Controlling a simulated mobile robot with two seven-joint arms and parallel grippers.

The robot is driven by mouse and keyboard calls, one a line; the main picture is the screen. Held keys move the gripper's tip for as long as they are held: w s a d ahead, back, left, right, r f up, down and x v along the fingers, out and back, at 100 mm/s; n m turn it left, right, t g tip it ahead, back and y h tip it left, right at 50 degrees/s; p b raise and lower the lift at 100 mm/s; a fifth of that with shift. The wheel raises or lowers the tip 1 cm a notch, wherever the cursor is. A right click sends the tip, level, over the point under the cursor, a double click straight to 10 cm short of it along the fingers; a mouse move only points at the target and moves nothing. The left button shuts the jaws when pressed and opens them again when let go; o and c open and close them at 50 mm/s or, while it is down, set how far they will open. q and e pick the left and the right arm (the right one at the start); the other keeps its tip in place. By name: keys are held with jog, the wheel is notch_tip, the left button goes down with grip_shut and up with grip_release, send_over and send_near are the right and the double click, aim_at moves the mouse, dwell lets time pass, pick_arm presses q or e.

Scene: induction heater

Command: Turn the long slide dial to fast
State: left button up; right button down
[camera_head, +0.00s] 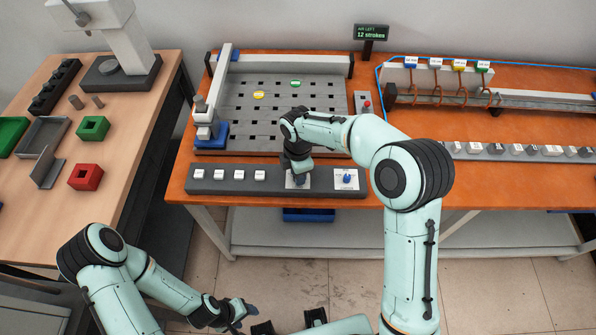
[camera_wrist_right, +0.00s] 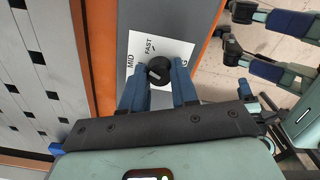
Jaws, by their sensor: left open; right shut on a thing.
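The dial I hold is a round black knob (camera_wrist_right: 159,70) on a white label (camera_wrist_right: 143,45) printed FAST and MID, with other lettering partly covered. My right gripper (camera_wrist_right: 160,82) has its two blue fingers shut on either side of this knob. In the head view my right gripper (camera_head: 298,177) reaches down onto the grey control strip (camera_head: 225,187) and largely hides the knob and label. The knob's small light mark is too unclear to read its setting. My left gripper (camera_head: 238,313) is open and empty, low in front of the bench.
A second dial, blue (camera_head: 347,179), sits on its own label just right of my right gripper. Several white-labelled controls lie to the left on the strip. Behind is a slotted grey plate (camera_head: 255,115) with a yellow and a green disc. A sign (camera_head: 371,33) reads 12 strokes.

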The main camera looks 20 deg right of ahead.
jog(key=m, duration=0.3)
jog(key=shift+m, duration=2.2)
jog(key=c, duration=0.9)
grip_release()
jog(key=shift+o, duration=0.2)
pick_arm(q)
jog(key=shift+w+r+p, duration=0.7)
jog(key=shift+r, duration=0.25)
pick_arm(e)
notch_tip(320, 180, up, 14)
jog(key=shift+f, duration=0.25)
